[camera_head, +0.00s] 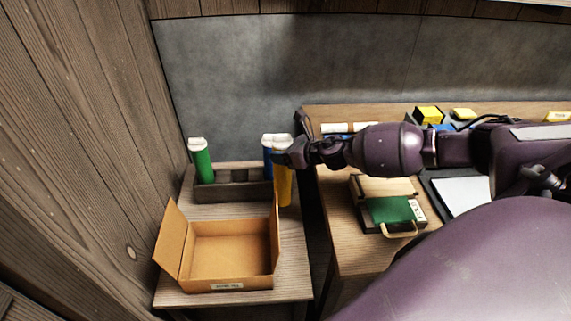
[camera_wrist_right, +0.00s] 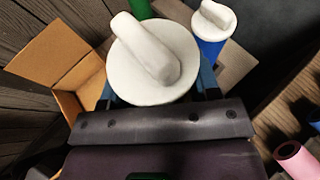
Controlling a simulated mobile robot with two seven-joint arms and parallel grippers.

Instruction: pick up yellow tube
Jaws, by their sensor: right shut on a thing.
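The yellow tube (camera_head: 283,189) stands upright with its white cap at the front right corner of the wooden rack (camera_head: 232,192). My right gripper (camera_head: 286,157) reaches in from the right and is shut on this tube just below the cap. In the right wrist view the white cap (camera_wrist_right: 150,60) sits between the fingers (camera_wrist_right: 156,95) and hides the tube's body. My left gripper is not in view.
A blue tube (camera_head: 267,155) stands close behind the yellow one. A green tube (camera_head: 203,163) stands at the rack's left end. An open cardboard box (camera_head: 228,285) lies in front. A desk (camera_head: 347,250) with a green-topped case (camera_head: 391,209) is to the right, past a gap.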

